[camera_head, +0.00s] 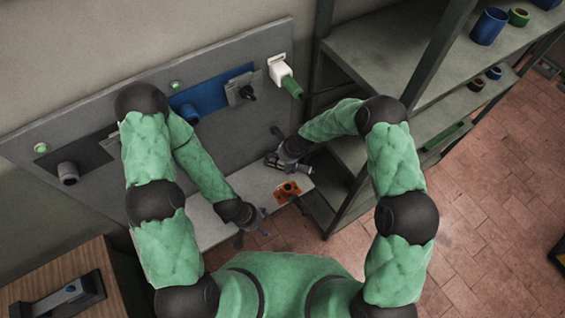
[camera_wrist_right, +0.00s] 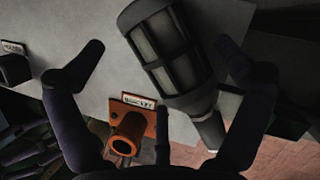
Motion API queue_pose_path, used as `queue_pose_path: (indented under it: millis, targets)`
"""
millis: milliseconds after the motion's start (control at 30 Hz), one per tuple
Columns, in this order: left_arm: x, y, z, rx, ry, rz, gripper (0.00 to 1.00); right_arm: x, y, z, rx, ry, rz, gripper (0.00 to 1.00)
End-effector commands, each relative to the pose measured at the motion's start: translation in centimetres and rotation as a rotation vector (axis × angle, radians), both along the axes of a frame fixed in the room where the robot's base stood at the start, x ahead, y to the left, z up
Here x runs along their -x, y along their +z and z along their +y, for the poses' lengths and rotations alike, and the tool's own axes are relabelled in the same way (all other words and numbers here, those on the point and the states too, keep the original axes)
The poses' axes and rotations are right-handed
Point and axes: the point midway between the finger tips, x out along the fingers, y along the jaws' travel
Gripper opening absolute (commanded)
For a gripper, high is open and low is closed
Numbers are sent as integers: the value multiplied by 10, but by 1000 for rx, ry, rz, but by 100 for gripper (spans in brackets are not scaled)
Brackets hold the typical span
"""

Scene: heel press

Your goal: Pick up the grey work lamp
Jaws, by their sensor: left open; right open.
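The grey work lamp (camera_wrist_right: 170,60), a dark caged cylinder with pale panels and a lighter narrow end, lies slanted over the pale bench in the right wrist view. My right gripper (camera_wrist_right: 160,80) is open, with its fingers spread on both sides of the lamp; I cannot tell whether any finger touches it. In the head view my right gripper (camera_head: 277,162) is at the bench's far right end, where the lamp is hard to tell from the fingers. My left gripper (camera_head: 252,220) is open and empty at the bench's front edge.
An orange holder (camera_wrist_right: 128,135) with a round opening and a label sits close to the lamp; it also shows in the head view (camera_head: 288,191). A grey panel (camera_head: 235,130) with fittings stands behind the bench. Metal shelving (camera_head: 385,50) rises close to my right arm.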

Motion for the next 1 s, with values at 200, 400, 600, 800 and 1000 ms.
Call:
queue_pose_path:
  millis: [200,400,600,800,1000]
  targets:
    - [0,-1,0,0,0,0,70,-1,-14,6,0,0,0,100]
    - [0,-1,0,0,0,0,70,-1,-14,6,0,0,0,100]
    - [0,-1,0,0,0,0,70,-1,-14,6,0,0,0,49]
    - [0,-1,0,0,0,0,70,-2,-13,6,-1,0,-1,45]
    - [0,-1,0,0,0,0,70,-2,-11,6,-1,0,-1,45]
